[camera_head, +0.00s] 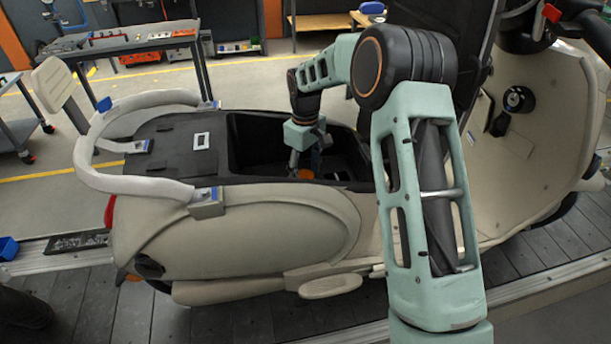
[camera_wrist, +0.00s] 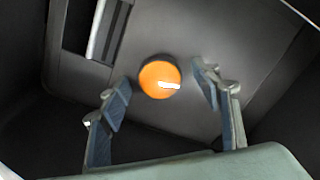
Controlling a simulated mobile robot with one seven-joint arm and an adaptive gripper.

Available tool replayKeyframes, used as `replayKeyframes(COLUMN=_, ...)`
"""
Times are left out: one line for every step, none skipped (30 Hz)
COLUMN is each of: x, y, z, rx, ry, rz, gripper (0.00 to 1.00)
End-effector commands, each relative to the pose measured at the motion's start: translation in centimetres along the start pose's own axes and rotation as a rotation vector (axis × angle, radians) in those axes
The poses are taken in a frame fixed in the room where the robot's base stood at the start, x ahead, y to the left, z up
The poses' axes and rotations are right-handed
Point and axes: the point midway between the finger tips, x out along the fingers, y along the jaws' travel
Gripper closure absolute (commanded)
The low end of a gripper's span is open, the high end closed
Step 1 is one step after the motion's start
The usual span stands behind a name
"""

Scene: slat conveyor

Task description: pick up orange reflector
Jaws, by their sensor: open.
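The orange reflector (camera_wrist: 157,80) is a round, glossy orange disc on the dark floor of a compartment in the wrist view. It lies a little beyond my gripper (camera_wrist: 164,88), between the lines of the two fingers. The fingers are spread apart and nothing is between their tips. In the head view the reflector (camera_head: 306,174) shows as a small orange spot inside the scooter's open under-seat compartment (camera_head: 262,180). My gripper (camera_head: 296,160) reaches down into that compartment beside it. The exact gap between fingertips and reflector cannot be told.
Dark compartment walls close in around my gripper. A slot with a bright strip (camera_wrist: 100,30) lies at the upper left of the wrist view. The cream scooter (camera_head: 260,235) stands on the slat conveyor (camera_head: 230,325), its rear grab rail (camera_head: 90,150) to the left. A workbench (camera_head: 130,42) is behind.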

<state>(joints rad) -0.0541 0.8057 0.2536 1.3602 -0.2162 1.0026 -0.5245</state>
Motion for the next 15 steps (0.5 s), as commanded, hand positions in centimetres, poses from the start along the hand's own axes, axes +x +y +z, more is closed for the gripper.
replayKeyframes(x=0.17, y=-0.01, z=0.0, rx=0.0, ry=0.0, rz=0.0, gripper=0.42)
replayKeyframes(x=0.22, y=-0.01, z=0.0, rx=0.0, ry=0.0, rz=0.0, gripper=0.42)
replayKeyframes(x=0.24, y=0.0, z=0.0, rx=0.0, ry=0.0, rz=0.0, gripper=0.42)
replayKeyframes(x=0.24, y=0.0, z=0.0, rx=0.0, ry=0.0, rz=0.0, gripper=0.42)
replayKeyframes(x=0.23, y=0.0, z=0.0, rx=0.0, ry=0.0, rz=0.0, gripper=0.42)
replayKeyframes(x=0.23, y=0.0, z=0.0, rx=0.0, ry=0.0, rz=0.0, gripper=0.42)
replayKeyframes(x=0.22, y=0.0, z=0.0, rx=0.0, ry=0.0, rz=0.0, gripper=0.42)
replayKeyframes(x=0.22, y=0.0, z=0.0, rx=0.0, ry=0.0, rz=0.0, gripper=0.45)
replayKeyframes(x=0.21, y=0.0, z=0.0, rx=0.0, ry=0.0, rz=0.0, gripper=0.5)
replayKeyframes(x=0.21, y=0.0, z=0.0, rx=0.0, ry=0.0, rz=0.0, gripper=0.53)
replayKeyframes(x=0.2, y=-0.01, z=0.0, rx=0.0, ry=0.0, rz=0.0, gripper=0.56)
replayKeyframes(x=0.2, y=-0.01, z=0.0, rx=0.0, ry=0.0, rz=0.0, gripper=0.61)
replayKeyframes(x=0.2, y=-0.01, z=0.0, rx=0.0, ry=0.0, rz=0.0, gripper=0.64)
replayKeyframes(x=0.19, y=-0.01, z=0.0, rx=0.0, ry=0.0, rz=0.0, gripper=0.67)
replayKeyframes(x=0.19, y=0.0, z=-0.01, rx=0.0, ry=0.0, rz=0.0, gripper=0.72)
